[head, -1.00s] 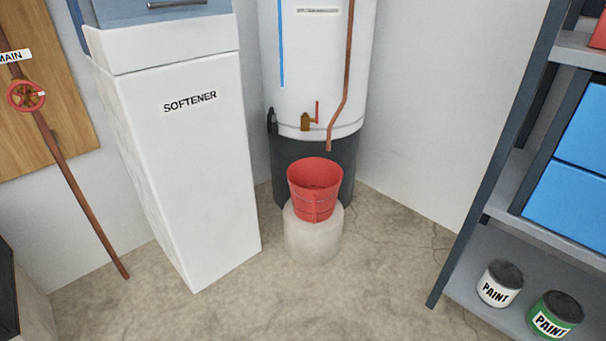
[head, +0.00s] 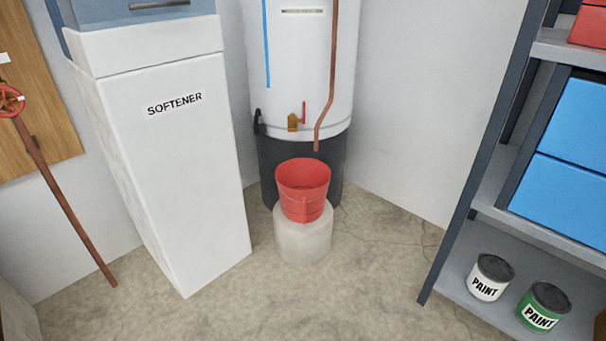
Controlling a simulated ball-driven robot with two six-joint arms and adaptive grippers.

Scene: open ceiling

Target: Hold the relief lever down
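A white water heater tank (head: 300,80) with a dark base stands in the corner. A brass drain valve (head: 293,122) with a small upright red handle (head: 304,112) sits low on its front. A copper pipe (head: 333,60) runs down the tank's front and ends above a red bucket (head: 303,190). The bucket stands on a pale round block (head: 303,240). The tank's top is cut off by the frame, and I see no part that I can identify as the relief lever. Neither of my grippers is in view.
A tall white softener cabinet (head: 180,200) stands left of the tank. A grey shelf unit (head: 455,240) with blue boxes (head: 560,190) and paint cans (head: 491,278) stands at right. The concrete floor (head: 340,300) in front is clear.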

